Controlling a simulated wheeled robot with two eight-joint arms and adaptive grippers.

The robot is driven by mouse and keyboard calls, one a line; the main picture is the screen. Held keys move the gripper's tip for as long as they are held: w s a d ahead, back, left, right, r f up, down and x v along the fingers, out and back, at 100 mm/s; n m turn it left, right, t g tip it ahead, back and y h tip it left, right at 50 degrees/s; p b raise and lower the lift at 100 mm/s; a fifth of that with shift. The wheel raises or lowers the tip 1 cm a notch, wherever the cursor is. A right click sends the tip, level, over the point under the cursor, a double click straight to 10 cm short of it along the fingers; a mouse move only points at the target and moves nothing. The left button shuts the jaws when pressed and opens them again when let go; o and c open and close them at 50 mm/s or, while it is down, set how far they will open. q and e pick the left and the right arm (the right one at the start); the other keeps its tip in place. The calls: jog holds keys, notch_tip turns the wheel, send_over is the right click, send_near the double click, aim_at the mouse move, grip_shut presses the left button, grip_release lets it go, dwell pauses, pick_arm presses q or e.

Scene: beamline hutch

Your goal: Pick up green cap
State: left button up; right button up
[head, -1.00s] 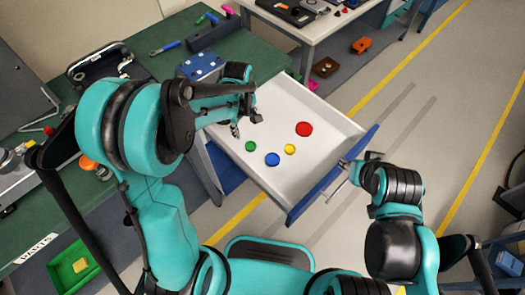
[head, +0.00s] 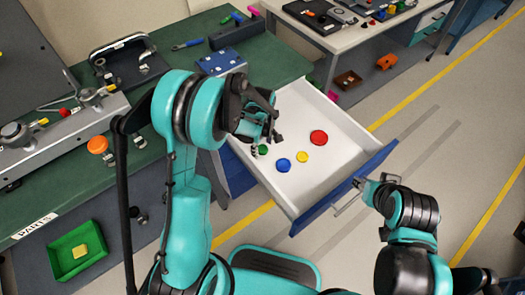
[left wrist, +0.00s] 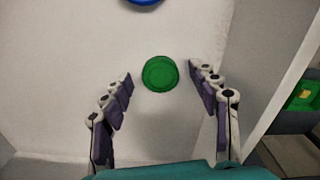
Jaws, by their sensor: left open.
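The green cap (head: 263,150) lies on the floor of the open white drawer (head: 295,100). In the left wrist view the green cap (left wrist: 160,74) is round, flat and fully visible, just beyond and between the fingertips. My left gripper (head: 267,145) is open and empty above the cap; in the left wrist view its fingers (left wrist: 159,82) stand to either side of it without touching. My right gripper (head: 366,187) is at the drawer's handle (head: 348,203); whether its fingers are closed on the handle is too small to tell.
A blue cap (head: 283,165), a yellow cap (head: 302,155) and a red cap (head: 319,137) lie in the same drawer. The drawer's blue front (head: 340,190) stands out over the floor. A green bin (head: 66,262) with a yellow block (head: 81,251) is at lower left.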

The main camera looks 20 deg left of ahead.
pick_arm(q)
jog(key=shift+r, duration=0.1)
jog(key=c, duration=0.9)
jog(key=shift+o, duration=0.2)
jog(key=shift+r, duration=0.1)
